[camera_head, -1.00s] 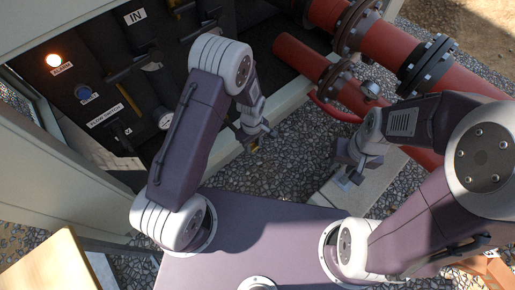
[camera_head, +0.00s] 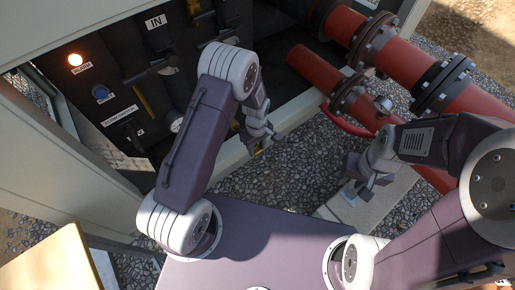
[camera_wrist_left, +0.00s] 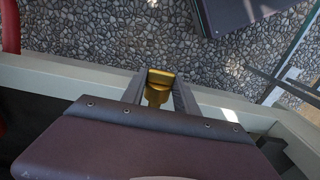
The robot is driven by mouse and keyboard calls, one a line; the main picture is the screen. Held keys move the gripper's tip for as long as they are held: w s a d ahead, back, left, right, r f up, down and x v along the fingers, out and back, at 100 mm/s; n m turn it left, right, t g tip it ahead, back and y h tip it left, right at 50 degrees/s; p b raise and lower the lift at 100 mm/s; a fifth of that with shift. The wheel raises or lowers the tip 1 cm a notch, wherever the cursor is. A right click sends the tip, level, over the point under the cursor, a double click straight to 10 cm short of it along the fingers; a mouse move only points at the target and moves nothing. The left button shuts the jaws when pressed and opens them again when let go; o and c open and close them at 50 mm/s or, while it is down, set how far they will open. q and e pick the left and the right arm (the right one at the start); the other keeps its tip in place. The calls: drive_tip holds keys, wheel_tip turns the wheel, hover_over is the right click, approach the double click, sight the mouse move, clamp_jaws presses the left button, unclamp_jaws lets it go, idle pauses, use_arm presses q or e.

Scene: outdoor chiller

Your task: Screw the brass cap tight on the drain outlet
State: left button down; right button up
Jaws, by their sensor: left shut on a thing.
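My left gripper (camera_head: 262,143) is in the middle of the head view, above the gravel by the chiller's lower frame. It is shut on the brass cap (camera_wrist_left: 158,88), which sits between the two fingers in the left wrist view. In the head view only a small gold edge of the cap shows. I cannot make out the drain outlet in either view. My right gripper (camera_head: 357,178) hangs low over a concrete slab, apart from the cap. Its jaws are too small to read.
A dark panel (camera_head: 112,82) with a lit orange lamp (camera_head: 75,60) and labels stands behind my left arm. Red flanged pipes (camera_head: 402,62) run across the upper right. A pale sill (camera_head: 285,120) edges the chiller. A wooden surface (camera_head: 45,265) is at lower left. Gravel (camera_head: 275,180) lies between my arms.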

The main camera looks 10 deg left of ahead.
use_arm(q)
drive_tip(key=shift+w+a, duration=0.5)
drive_tip(key=shift+a, duration=0.15)
